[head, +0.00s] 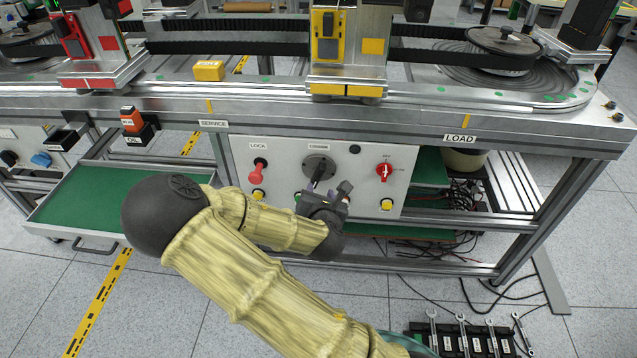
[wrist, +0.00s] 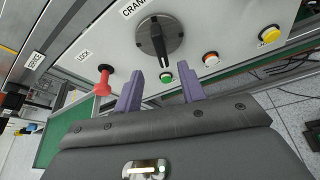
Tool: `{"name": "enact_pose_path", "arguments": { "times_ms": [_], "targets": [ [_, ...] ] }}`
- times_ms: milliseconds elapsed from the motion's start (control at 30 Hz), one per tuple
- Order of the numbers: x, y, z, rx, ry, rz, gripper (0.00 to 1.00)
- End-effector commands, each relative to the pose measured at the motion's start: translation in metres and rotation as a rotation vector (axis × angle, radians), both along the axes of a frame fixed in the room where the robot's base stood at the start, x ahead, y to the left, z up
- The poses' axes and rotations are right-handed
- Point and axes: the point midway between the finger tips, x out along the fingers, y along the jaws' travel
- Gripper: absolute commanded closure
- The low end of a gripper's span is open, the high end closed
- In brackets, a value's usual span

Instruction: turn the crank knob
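The crank knob (head: 318,166) is a dark round disc with a black bar handle, on the light panel under a label. In the wrist view the knob (wrist: 158,40) is near the top centre, its bar running roughly up and down the picture. My gripper (head: 327,188) is just in front of and below the knob in the head view, hiding part of its lower edge. In the wrist view my gripper (wrist: 161,90) has its two purple fingers spread wide. They point towards the panel, short of the knob, with nothing held between them.
A red LOCK handle (wrist: 104,80) is left of the knob. A red rotary switch (head: 384,172) is to the right. Small buttons sit below, including a green one (wrist: 166,77) and an orange one (wrist: 210,58). A green drawer (head: 95,205) stands out at left.

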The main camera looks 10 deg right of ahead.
Motion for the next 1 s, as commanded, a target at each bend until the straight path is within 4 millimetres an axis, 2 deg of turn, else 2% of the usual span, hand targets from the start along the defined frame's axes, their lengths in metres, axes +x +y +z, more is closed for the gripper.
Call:
{"name": "enact_pose_path", "arguments": {
  "times_ms": [600, 767, 1000],
  "targets": [
    [0.095, -0.017, -0.038, -0.001, 0.000, 0.000, 0.60],
    [0.106, -0.018, -0.042, 0.000, 0.001, 0.002, 0.60],
    [0.107, -0.019, -0.042, -0.001, 0.001, 0.001, 0.60]
  ]
}}
